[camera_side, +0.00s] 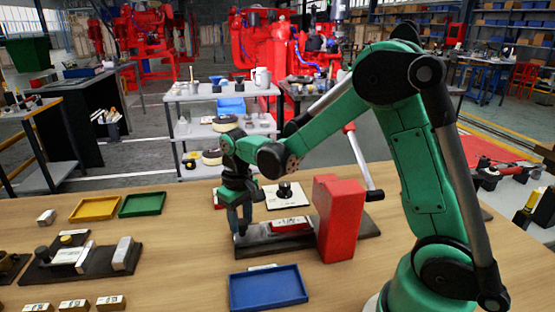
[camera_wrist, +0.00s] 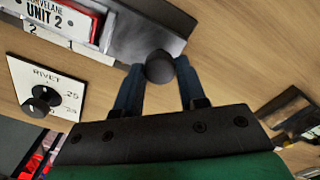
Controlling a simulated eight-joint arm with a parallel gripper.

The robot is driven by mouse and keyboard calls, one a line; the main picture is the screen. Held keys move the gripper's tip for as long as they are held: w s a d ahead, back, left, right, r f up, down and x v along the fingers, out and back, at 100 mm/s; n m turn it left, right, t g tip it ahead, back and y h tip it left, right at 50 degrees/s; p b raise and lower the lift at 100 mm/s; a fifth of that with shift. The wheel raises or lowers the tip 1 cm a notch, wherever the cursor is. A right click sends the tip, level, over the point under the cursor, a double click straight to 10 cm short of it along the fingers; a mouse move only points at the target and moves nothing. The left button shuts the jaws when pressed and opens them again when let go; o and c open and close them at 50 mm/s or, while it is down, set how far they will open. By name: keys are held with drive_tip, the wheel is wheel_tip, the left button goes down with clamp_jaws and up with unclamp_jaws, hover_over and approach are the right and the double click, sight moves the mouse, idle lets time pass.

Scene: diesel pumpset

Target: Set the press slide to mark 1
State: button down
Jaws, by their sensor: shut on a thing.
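The press has a dark base (camera_side: 368,228), a red body (camera_side: 338,215) and a lever with a red grip (camera_side: 349,128). A grey slide (camera_wrist: 135,35) runs along its left part, with a round black knob (camera_wrist: 160,67) at its end. My gripper (camera_side: 240,225) is down at the press's left end. In the wrist view its two fingers (camera_wrist: 160,88) are shut on the knob from both sides. A red and white plate reading "UNIT 2" (camera_wrist: 60,14) lies by the slide. A white strip with marks 2 and 1 (camera_wrist: 52,37) runs beside it; which mark the slide meets is unclear.
A white RIVET dial plate (camera_wrist: 62,83) with a black knob lies behind the press. A blue tray (camera_side: 268,304) is in front. Yellow (camera_side: 95,208) and green (camera_side: 141,204) trays and a dark fixture (camera_side: 120,268) are to the left. Bare table lies between fixture and press.

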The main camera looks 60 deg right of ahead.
sight(270, 230)
idle(0.5)
drive_tip(key=s+d, duration=0.4)
drive_tip(key=shift+s+d, duration=0.15)
drive_tip(key=shift+c, duration=2.4)
unclamp_jaws()
drive_tip(key=shift+r, duration=0.1)
wheel_tip(270, 230, up, 6)
drive_tip(key=shift+f, duration=0.25)
